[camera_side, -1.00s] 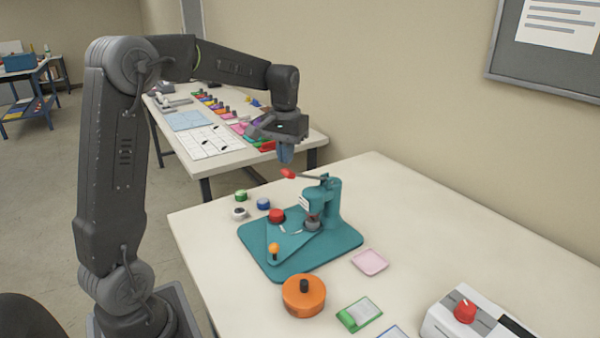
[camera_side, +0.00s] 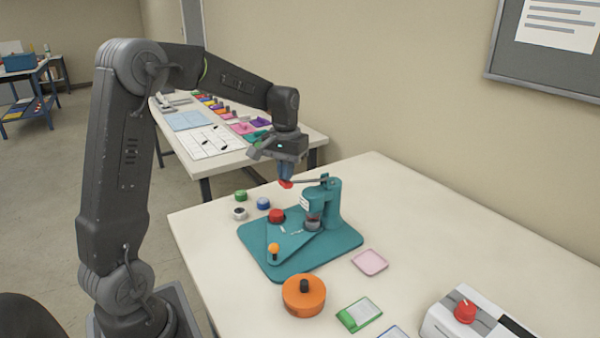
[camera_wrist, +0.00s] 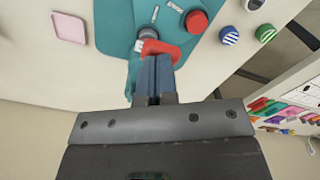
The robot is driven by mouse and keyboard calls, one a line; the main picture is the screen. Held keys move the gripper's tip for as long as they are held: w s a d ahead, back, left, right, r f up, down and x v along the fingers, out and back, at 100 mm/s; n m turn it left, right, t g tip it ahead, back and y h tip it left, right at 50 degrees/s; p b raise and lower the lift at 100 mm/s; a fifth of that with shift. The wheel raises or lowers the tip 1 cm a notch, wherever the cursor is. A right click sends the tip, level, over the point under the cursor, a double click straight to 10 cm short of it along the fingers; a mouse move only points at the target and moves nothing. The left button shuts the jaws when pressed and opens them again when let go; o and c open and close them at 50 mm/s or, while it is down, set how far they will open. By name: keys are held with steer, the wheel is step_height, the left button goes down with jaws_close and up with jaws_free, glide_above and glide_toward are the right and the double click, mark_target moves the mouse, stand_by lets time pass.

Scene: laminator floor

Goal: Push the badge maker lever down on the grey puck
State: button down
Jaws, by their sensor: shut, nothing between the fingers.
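The teal badge maker (camera_side: 333,203) stands on its teal base plate (camera_side: 345,240). Its thin lever (camera_side: 306,181) sticks out to the left, about level, ending in a red grip (camera_side: 286,185). My gripper (camera_side: 286,174) is shut and empty, pointing down with its fingertips at the top of the red grip, seemingly touching it. In the wrist view the shut blue fingers (camera_wrist: 153,58) reach the red grip (camera_wrist: 172,50). The grey puck (camera_side: 312,225) sits below the press head; it shows partly beside the grip in the wrist view (camera_wrist: 148,33).
A red round part (camera_side: 276,215) and an orange knob (camera_side: 274,247) are on the base plate. Green, blue and white pucks lie left of it. An orange round pot (camera_side: 303,296) and a pink tray (camera_side: 370,262) stand in front.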

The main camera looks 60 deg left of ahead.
step_height(320, 180, down, 6)
steer(key=shift+r, duration=0.25)
stand_by(0.8)
steer(key=shift+r, duration=5.55)
steer(key=s+d+r+m+t, duration=0.2)
steer(key=s+d+r+m, duration=0.15)
steer(key=s+d, duration=0.55)
steer(key=s+d+f+m+t, duration=0.2)
steer(key=s+d+f+t, duration=0.1)
steer(key=s+d, duration=0.7)
steer(key=shift+t, duration=0.3)
steer(key=shift+f+m, duration=0.1)
steer(key=shift+m, duration=0.15)
